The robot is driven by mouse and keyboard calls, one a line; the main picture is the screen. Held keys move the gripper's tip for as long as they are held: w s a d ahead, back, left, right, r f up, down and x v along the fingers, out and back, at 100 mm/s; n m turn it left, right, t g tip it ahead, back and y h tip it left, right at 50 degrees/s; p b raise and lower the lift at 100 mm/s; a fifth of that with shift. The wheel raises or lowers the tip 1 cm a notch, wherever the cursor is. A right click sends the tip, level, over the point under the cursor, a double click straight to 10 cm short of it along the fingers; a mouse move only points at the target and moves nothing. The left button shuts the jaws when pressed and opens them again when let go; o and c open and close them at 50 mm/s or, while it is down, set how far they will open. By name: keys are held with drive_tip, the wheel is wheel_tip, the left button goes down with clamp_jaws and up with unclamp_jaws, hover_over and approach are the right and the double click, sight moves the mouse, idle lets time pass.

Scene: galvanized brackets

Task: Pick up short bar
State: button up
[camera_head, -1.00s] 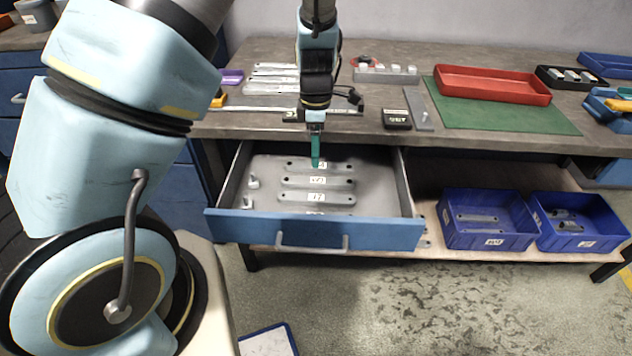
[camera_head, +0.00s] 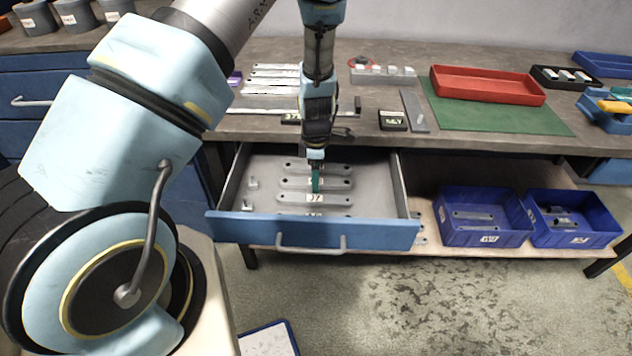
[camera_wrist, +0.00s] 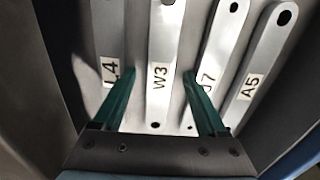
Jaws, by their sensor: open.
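Several grey flat bars with end holes lie side by side in the open drawer (camera_head: 375,180). In the wrist view they are labelled L4 (camera_wrist: 108,40), W3 (camera_wrist: 163,45), J7 (camera_wrist: 222,50) and A5 (camera_wrist: 270,50). I cannot tell which one is the short bar. My gripper (camera_head: 315,190) points down into the drawer over the second bar from the back. In the wrist view its green fingers (camera_wrist: 158,74) are open, one on each side of W3, with nothing held. Whether the fingertips reach bar height is unclear. The front bar is partly hidden by the drawer front.
The drawer's blue front (camera_head: 370,235) and side walls surround the bars. Small pegs (camera_head: 250,183) stand at its left. The bench (camera_head: 270,125) overhangs behind my gripper. Two blue bins (camera_head: 487,240) sit on the lower shelf at right.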

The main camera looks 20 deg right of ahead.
clamp_jaws()
idle(0.5)
